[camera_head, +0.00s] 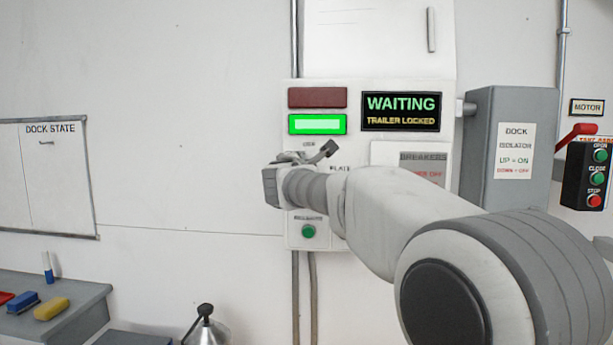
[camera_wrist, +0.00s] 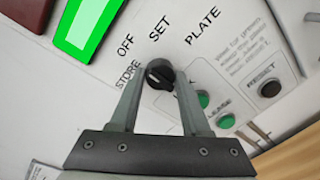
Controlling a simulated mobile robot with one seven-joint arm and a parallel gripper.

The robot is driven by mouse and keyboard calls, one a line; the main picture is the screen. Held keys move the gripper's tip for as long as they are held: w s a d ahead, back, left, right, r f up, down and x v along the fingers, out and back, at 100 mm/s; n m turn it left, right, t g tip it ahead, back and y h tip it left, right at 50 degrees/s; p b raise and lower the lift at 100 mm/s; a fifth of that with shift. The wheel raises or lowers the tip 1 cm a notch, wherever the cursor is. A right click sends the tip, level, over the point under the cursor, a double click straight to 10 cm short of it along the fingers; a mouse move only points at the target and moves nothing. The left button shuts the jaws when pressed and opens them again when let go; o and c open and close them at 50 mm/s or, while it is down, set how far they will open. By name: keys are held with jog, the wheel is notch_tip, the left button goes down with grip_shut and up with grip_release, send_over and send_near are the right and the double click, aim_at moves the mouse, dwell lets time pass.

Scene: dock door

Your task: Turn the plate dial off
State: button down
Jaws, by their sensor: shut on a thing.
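The plate dial (camera_wrist: 158,74) is a small round black knob on the white panel. It shows in the wrist view beside the printed words STORE, OFF, SET and PLATE. My gripper (camera_wrist: 160,84) is shut on the dial, with a finger on each side of it. A pale mark on the knob is visible, but I cannot tell for sure which word it points to. In the head view my gripper (camera_head: 290,163) is at the control panel (camera_head: 295,240), and my wrist hides the dial there.
The display (camera_head: 401,111) reads WAITING, TRAILER LOCKED. A green lamp (camera_head: 317,124) is lit below a dark red one (camera_head: 317,97). A green button (camera_head: 308,231) sits below my wrist. The dock isolator box (camera_head: 514,195) and motor buttons (camera_head: 588,175) are at right.

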dwell(0.4)
jog(key=shift+c, duration=1.9)
grip_release()
jog(key=s+a+b, duration=0.1)
jog(key=s+b, duration=0.2)
jog(key=s, duration=1.4)
jog(key=shift+s+a+r, duration=0.15)
jog(key=shift+s+r, duration=0.05)
jog(key=shift+r, duration=0.25)
jog(key=s+d+f+m+g+h+p, duration=0.1)
jog(key=s+d+f+m+g, duration=0.1)
jog(key=s+d+f+m, duration=0.3)
jog(key=s+d+f+m+g+h, duration=0.1)
jog(key=s+d+f+m+g, duration=0.15)
jog(key=d, duration=0.55)
jog(key=s+d+f+m+g+h+p, duration=0.1)
jog(key=s+d+f+m+g, duration=0.2)
jog(key=d+f+m, duration=0.25)
jog(key=s+d+f+m+g+y+p, duration=0.1)
jog(key=s+f+m+g+y, duration=0.1)
jog(key=s+f+m, duration=0.3)
jog(key=s+d+f+m+g+y, duration=0.1)
jog(key=s+f+m+g+y, duration=0.1)
jog(key=s+f+m, duration=0.4)
jog(key=s+f, duration=0.2)
jog(key=s, duration=0.3)
jog(key=shift+d+p, duration=0.3)
jog(key=shift+p, duration=0.05)
